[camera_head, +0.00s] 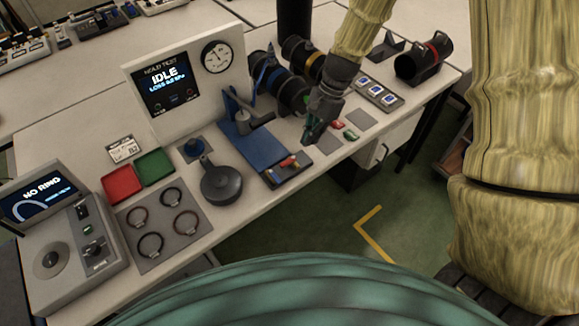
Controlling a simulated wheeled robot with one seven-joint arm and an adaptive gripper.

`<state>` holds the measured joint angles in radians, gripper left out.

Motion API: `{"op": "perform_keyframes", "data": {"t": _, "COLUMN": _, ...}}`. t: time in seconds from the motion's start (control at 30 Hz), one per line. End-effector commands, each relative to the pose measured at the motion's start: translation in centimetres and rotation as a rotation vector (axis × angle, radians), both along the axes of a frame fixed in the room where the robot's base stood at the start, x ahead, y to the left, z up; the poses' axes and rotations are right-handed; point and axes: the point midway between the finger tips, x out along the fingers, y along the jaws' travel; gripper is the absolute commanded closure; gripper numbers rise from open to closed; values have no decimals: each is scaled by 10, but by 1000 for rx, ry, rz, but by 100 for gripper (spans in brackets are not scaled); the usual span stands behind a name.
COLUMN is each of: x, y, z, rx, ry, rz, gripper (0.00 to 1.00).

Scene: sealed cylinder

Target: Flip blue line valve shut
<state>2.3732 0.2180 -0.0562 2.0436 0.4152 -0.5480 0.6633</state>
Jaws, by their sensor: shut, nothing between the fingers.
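A blue plate (254,146) lies on the bench in front of the leak-test unit. A blue upright part (233,103) and a grey fitting (254,120) stand at its back. At the plate's front end is a dark block (287,171) with a small orange-red lever-like part (289,162). I cannot tell for sure which part is the blue line valve, nor its position. My gripper (309,138) points down just right of the plate, above and behind the dark block. Its fingers look shut and empty, apart from the lever-like part.
The leak-test unit (190,82) reads IDLE. Black cylinders with blue (279,88) and yellow (301,57) bands lie behind my gripper; a red-banded one (424,58) lies right. Small red and green pieces (345,131) lie beside my gripper.

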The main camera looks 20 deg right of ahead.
Motion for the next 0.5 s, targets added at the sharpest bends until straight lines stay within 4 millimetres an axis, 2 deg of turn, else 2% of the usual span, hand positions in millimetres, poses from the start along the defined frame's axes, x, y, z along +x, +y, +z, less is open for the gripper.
{"op": "perform_keyframes", "data": {"t": 0.27, "x": -1, "y": 1, "z": -2, "rx": -1, "ry": 0, "rz": 2, "gripper": 100}}
{"op": "perform_keyframes", "data": {"t": 0.5, "x": -4, "y": 8, "z": -18, "rx": 0, "ry": 2, "rz": 4, "gripper": 100}}
